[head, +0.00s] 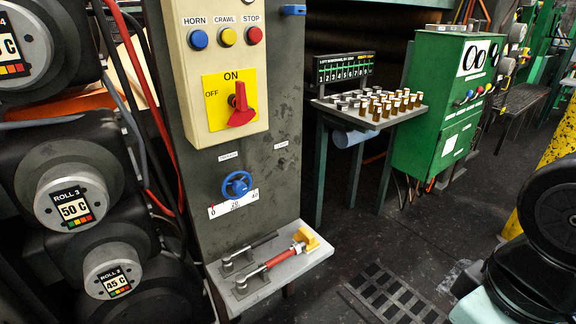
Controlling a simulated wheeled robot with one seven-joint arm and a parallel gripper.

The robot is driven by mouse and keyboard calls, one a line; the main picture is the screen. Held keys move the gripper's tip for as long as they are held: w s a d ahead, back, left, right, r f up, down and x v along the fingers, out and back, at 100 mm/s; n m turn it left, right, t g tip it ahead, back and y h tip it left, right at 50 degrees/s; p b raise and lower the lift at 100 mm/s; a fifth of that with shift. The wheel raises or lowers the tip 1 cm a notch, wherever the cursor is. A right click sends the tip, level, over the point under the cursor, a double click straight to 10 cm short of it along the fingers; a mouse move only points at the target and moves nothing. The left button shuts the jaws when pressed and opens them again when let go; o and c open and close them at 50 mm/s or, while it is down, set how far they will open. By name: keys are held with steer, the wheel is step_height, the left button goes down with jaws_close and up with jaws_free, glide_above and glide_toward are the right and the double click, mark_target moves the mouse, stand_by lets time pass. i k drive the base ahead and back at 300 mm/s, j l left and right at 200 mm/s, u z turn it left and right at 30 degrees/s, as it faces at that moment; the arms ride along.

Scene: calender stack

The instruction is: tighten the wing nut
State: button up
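I cannot make out a wing nut for certain. A small dark fitting (281,162) sits under a label on the grey panel (285,90), too small to identify. A blue handwheel (237,184) with a white scale plate below it is to its left. On the grey shelf (262,290) at the panel's foot lie a red-handled lever clamp (281,259), a darker lever behind it, and a yellow piece (307,239) at the red handle's far end. My gripper is not in view; dark rounded parts at the right edge look like my arm.
A cream control box (222,60) carries three buttons and a red rotary switch (240,104) turned to ON. Dark rolls with round dials (72,208) crowd the left. A rack of small cylinders (375,103) and a green cabinet (440,110) stand behind. A floor grate (390,295) lies in open floor.

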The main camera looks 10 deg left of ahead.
mark_target(287, 163)
steer(key=i+l, duration=0.1)
steer(key=l, duration=0.2)
steer(key=i+l, duration=0.1)
steer(key=l, duration=0.2)
steer(key=l+u, duration=0.15)
steer(key=u, duration=1.45)
